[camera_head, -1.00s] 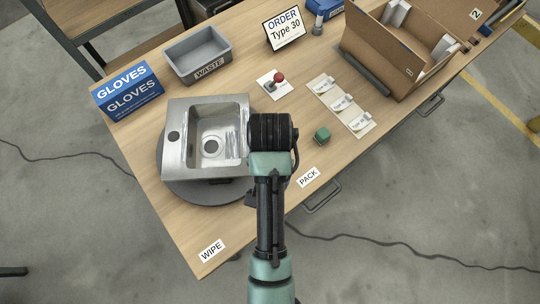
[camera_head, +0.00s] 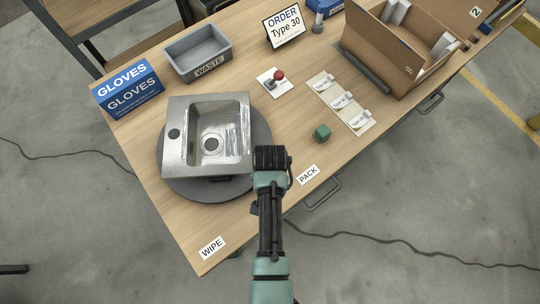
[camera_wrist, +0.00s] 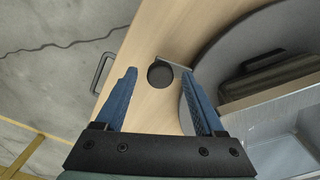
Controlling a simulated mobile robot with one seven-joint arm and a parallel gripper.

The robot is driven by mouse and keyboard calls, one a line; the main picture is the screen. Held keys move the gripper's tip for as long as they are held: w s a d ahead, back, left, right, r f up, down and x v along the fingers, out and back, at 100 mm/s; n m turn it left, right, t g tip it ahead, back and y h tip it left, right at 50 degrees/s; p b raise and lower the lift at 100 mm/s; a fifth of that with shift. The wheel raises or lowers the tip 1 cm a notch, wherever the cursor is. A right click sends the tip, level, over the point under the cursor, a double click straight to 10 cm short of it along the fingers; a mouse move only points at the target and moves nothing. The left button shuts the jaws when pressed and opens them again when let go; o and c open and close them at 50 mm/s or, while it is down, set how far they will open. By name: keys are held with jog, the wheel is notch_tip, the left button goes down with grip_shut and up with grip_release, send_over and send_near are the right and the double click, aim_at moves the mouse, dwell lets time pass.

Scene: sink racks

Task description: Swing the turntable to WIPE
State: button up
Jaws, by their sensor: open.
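The round grey turntable (camera_head: 262,128) lies on the wooden table with a steel sink (camera_head: 243,120) on it. It also shows at the right of the wrist view (camera_wrist: 205,75). A black round knob (camera_wrist: 160,75) on a short grey bar sticks out from the turntable's rim. My gripper (camera_wrist: 159,72) is open, with its blue fingers on either side of the knob in the picture; I cannot tell whether they reach down to it. In the head view my gripper (camera_head: 271,157) is at the turntable's right front edge and hides the knob. The WIPE label (camera_head: 212,246) is at the table's near left corner.
The PACK label (camera_head: 307,174) is on the front edge, right of my arm. A WASTE bin (camera_head: 197,53) and GLOVES box (camera_head: 130,88) stand behind. The table between turntable and WIPE is clear.

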grip_shut()
dwell(1.4)
